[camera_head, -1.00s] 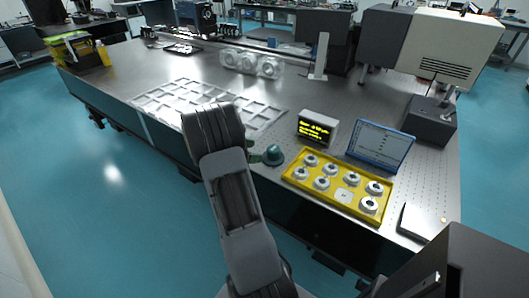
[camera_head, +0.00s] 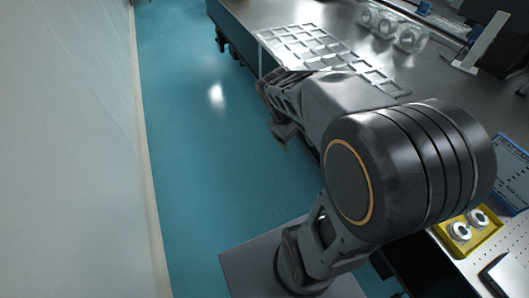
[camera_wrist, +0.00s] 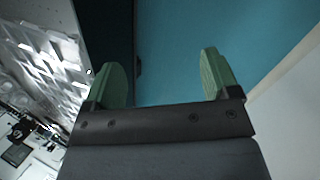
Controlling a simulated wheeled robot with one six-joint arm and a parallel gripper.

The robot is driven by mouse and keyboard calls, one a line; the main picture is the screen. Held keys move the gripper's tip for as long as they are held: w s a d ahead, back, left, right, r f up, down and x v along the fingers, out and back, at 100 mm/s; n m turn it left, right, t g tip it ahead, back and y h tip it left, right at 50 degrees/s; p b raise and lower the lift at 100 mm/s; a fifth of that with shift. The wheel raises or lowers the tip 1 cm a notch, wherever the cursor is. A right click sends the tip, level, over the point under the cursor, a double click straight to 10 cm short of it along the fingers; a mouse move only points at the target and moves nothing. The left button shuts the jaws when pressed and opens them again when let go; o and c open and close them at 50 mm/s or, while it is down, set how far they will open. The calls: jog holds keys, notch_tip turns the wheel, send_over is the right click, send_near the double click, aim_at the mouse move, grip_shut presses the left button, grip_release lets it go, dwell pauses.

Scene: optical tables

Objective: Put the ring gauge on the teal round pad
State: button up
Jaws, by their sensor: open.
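Two white ring-shaped parts with dark centres sit in the yellow tray (camera_head: 484,238) at the lower right of the head view; one ring part (camera_head: 479,217) is behind the other (camera_head: 460,231). I cannot tell whether either is the ring gauge. No teal round pad shows now. My gripper (camera_wrist: 165,76) is open and empty, its green fingers apart over the teal floor. In the head view my gripper hangs beside the table's long edge, left of the tray and far from it.
A pale gridded tray (camera_head: 312,42) lies on the optical table (camera_head: 268,12). Clear round fixtures (camera_head: 392,28) stand behind it. A wall (camera_head: 65,150) runs along the left, with open floor (camera_head: 185,130) between.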

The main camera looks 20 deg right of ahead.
jog(key=s+a+r+m+t+y, duration=0.1)
jog(key=s+a+m+t+y, duration=0.2)
jog(key=a, duration=0.8)
jog(key=shift+s+r+m+t+y, duration=0.15)
jog(key=shift+s+m+t+y, duration=0.15)
jog(key=shift+y, duration=0.4)
jog(key=shift+a, duration=0.1)
notch_tip(320, 180, up, 8)
jog(key=p, duration=0.6)
jog(key=shift+t+p, duration=0.3)
jog(key=shift+p, duration=0.05)
jog(key=shift+s, duration=0.1)
